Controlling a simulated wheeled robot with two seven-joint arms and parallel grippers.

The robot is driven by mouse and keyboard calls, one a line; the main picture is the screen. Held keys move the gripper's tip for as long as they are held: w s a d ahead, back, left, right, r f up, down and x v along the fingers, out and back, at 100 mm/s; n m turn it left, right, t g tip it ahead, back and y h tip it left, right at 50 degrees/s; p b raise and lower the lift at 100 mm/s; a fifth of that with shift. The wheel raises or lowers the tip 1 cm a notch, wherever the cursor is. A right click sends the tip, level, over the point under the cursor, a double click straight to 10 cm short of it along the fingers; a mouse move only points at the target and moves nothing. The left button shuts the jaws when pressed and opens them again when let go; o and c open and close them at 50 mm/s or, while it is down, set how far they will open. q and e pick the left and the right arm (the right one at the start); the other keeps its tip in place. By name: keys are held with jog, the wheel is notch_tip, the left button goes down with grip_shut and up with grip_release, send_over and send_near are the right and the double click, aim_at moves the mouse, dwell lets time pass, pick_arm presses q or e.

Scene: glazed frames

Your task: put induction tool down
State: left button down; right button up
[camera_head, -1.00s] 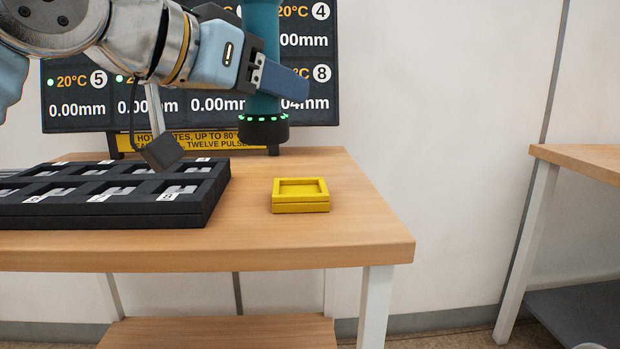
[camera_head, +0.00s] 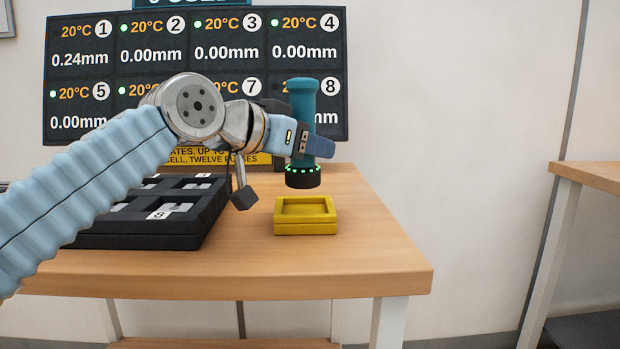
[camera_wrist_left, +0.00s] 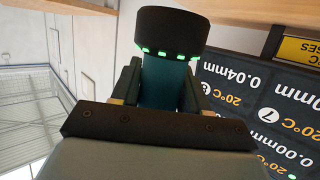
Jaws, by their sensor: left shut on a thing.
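The induction tool (camera_head: 303,105) is a teal cylinder with a black lower end ringed by green lights. My left gripper (camera_head: 304,143) is shut on its body and holds it upright, or nearly so, above the table. The tool's black end appears above the back part of the yellow square holder (camera_head: 306,226), with a gap between them. In the left wrist view the tool (camera_wrist_left: 168,75) sits between the two fingers of my left gripper (camera_wrist_left: 165,90). The holder's shallow recess looks empty. My right gripper is not in view.
A black tray (camera_head: 140,239) with numbered cells and metal pieces lies left of the holder on the wooden table (camera_head: 370,250). A dark display board (camera_head: 160,75) with temperatures and millimetre readings stands behind. The table right of the holder is clear. Another table (camera_head: 592,176) stands at right.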

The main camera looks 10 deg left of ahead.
aim_at(310, 174)
pick_arm(q)
jog(key=f, duration=0.1)
jog(key=w+f+b, duration=0.1)
jog(key=f, duration=0.2)
jog(key=shift+w, duration=0.35)
jog(key=shift+s+f, duration=0.1)
jog(key=shift+f, duration=0.25)
jog(key=shift+f+b, duration=0.2)
jog(key=shift+b, duration=0.15)
jog(key=c, duration=0.6)
grip_release()
jog(key=shift+o, duration=0.2)
jog(key=shift+r, duration=0.1)
jog(key=v, duration=1.2)
